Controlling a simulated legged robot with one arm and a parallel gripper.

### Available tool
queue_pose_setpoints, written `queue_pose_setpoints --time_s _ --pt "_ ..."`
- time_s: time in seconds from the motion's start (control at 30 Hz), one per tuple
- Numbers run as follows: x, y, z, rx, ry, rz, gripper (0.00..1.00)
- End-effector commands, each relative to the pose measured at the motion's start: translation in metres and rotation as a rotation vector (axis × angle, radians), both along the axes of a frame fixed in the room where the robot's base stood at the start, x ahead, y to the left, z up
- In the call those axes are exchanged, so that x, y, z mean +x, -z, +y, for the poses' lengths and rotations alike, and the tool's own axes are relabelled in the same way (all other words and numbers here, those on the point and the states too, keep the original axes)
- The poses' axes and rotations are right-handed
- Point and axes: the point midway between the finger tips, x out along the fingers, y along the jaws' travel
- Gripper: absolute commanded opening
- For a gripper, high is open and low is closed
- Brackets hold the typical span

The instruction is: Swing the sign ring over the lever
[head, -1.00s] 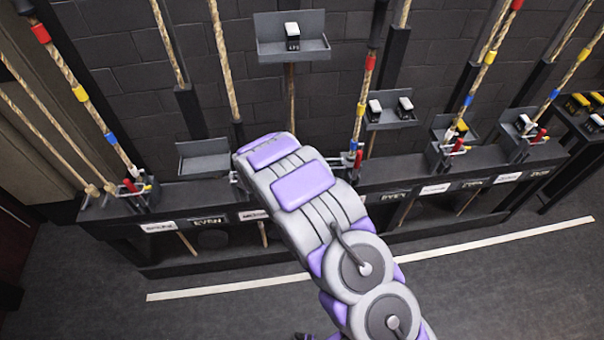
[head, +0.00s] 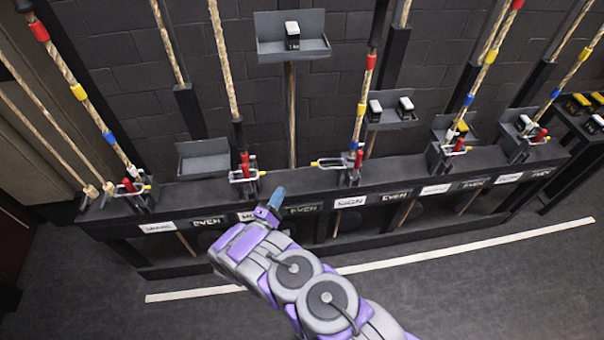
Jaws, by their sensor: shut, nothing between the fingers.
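Several red levers stand along the dark rail. At the middle station, the red lever (head: 358,158) is upright and a pale metal ring (head: 328,163) with a yellow tip sticks out to its left, apparently beside the lever and not over it. At the station to the left, another red lever (head: 245,162) has a ring (head: 244,176) that seems to lie around it. My gripper (head: 274,200) is shut and empty, in front of the rail, below and left of the middle ring, touching neither ring. Which ring is the sign ring cannot be told for sure.
White and dark labels, such as one white label (head: 349,202), line the rail's front (head: 420,179). Ropes with coloured bands rise behind it. Trays with small blocks, including an upper tray (head: 315,49), stand on the wall side.

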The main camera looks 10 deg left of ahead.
Motion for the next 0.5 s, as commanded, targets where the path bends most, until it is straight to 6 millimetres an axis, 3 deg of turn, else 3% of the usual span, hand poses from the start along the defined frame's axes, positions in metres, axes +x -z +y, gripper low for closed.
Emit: queue_pose_setpoints --time_s 0.2,0.5 --pt "-0.022 0.011 -0.006 -0.088 0.036 -0.03 0.0" --pt "-0.025 0.011 -0.006 -0.101 0.042 -0.037 0.0"
